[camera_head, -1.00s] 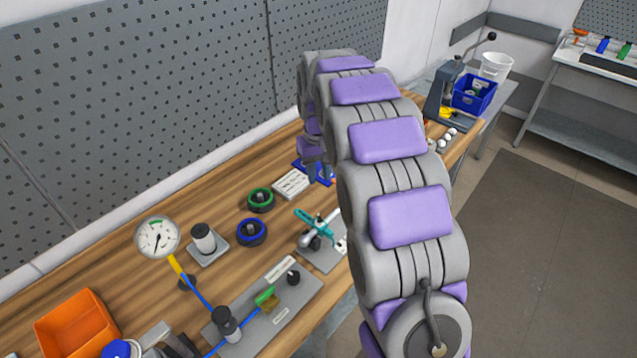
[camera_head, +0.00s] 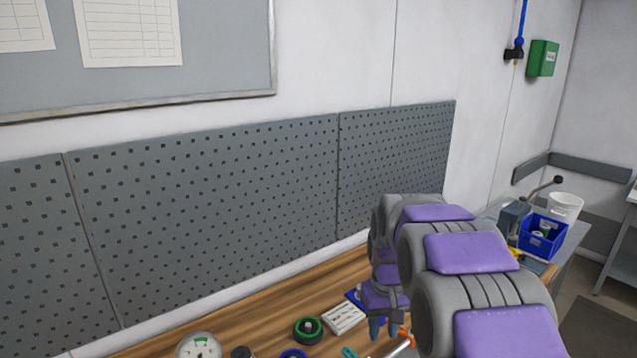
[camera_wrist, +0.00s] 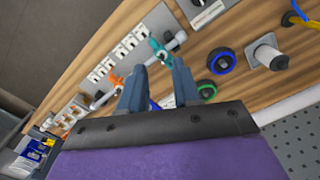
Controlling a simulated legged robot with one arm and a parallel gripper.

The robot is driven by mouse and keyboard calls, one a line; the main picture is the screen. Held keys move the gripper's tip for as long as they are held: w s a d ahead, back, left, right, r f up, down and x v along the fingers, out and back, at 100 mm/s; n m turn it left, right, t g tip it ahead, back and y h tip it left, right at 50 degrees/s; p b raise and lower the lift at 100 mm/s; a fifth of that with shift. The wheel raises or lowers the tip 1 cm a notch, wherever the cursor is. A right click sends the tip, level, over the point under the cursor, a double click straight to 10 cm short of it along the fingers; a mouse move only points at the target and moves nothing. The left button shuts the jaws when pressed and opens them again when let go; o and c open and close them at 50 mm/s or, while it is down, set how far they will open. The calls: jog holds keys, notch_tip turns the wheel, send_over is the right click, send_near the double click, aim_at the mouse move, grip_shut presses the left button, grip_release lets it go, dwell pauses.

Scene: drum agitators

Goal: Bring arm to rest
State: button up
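My arm, grey with purple pads, reaches over the wooden bench (camera_head: 265,320) from the lower right of the head view. My gripper (camera_head: 383,327) is at its far end, pointing down above the bench, just right of a white block (camera_head: 343,318). In the wrist view my gripper (camera_wrist: 158,88) has its two blue-grey fingers apart, with a clear gap and nothing held between them. A teal-handled clamp (camera_wrist: 160,50) and an orange-handled clamp (camera_wrist: 114,82) lie beyond the fingertips. The arm's near links hide part of the bench in the head view.
A green-ringed knob (camera_head: 308,330) and a gauge (camera_head: 199,345) stand on the bench. A blue bin (camera_head: 541,236) and a white bucket (camera_head: 565,207) are at the far right. A perforated grey panel (camera_head: 220,215) runs along the wall behind the bench.

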jog(key=s+f+m+g+b, duration=0.1)
jog(key=s+f, duration=0.1)
jog(key=s, duration=1.6)
jog(key=s+f+b, duration=0.1)
jog(key=s+f, duration=0.1)
jog(key=s, duration=1.5)
jog(key=w+d+r+p, duration=0.1)
jog(key=w+r, duration=0.2)
jog(key=w, duration=0.9)
jog(key=w+d+r+p, duration=0.1)
jog(key=w+r+p, duration=0.15)
jog(key=w, duration=0.85)
jog(key=w+a+f+n+t+p, duration=0.1)
jog(key=w+f, duration=0.1)
jog(key=w, duration=0.8)
jog(key=w+a+f, duration=0.1)
jog(key=w+f, duration=0.1)
jog(key=w, duration=0.7)
jog(key=f, duration=1.7)
jog(key=shift+w+b, duration=0.2)
jog(key=shift+b, duration=0.2)
grip_shut()
